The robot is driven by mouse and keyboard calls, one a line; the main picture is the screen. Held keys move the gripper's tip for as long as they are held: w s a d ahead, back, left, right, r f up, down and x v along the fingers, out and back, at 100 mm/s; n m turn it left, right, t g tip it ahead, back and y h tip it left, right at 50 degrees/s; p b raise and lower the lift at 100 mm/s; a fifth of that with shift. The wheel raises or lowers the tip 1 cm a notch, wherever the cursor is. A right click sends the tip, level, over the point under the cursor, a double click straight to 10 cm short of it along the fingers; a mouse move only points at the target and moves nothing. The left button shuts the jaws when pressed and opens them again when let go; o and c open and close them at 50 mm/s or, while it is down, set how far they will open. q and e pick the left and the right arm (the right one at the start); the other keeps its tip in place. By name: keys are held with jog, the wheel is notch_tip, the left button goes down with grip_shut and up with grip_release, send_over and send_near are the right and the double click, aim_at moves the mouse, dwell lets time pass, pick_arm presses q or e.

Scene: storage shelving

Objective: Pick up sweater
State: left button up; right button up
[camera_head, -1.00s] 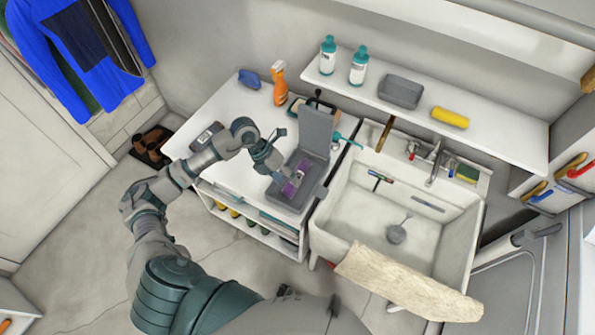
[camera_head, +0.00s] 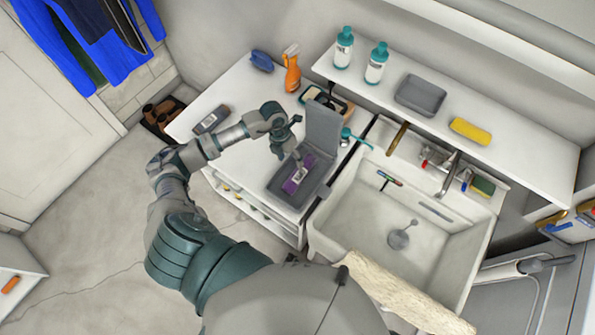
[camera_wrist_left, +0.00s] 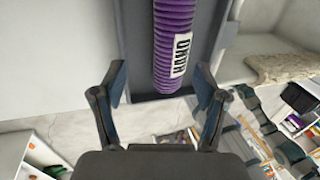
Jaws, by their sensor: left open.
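A purple ribbed knit roll (camera_head: 299,176) with a white label, which looks like the folded sweater, lies in an open grey box (camera_head: 324,192) on the white table. My left gripper (camera_head: 297,156) is above the box's left part, beside the raised lid. In the wrist view the left gripper (camera_wrist_left: 160,86) is open, with nothing between its fingers. My right gripper is not in view.
The raised grey lid (camera_head: 322,130) stands at the box's back. A sink (camera_head: 345,222) is to the right, with a beige cloth (camera_head: 395,290) over its front. An orange spray bottle (camera_head: 291,70) and a dark grey item (camera_head: 211,119) are on the table. A shelf (camera_head: 440,115) runs behind.

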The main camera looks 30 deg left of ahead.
aim_at(298, 170)
pick_arm(q)
jog(key=shift+w+d+f, duration=0.1)
jog(key=shift+d+f, duration=0.3)
jog(key=shift+f, duration=0.25)
jog(key=shift+d+f, duration=0.45)
jog(key=shift+d, duration=0.15)
jog(key=x, duration=0.4)
jog(key=shift+d+f, duration=0.15)
jog(key=shift+f, duration=0.1)
jog(key=shift+a+f, duration=0.25)
jog(key=shift+a, duration=0.05)
jog(key=shift+d+r, duration=0.1)
jog(key=shift+d, duration=0.25)
jog(key=c, duration=1.3)
jog(key=shift+r, duration=0.1)
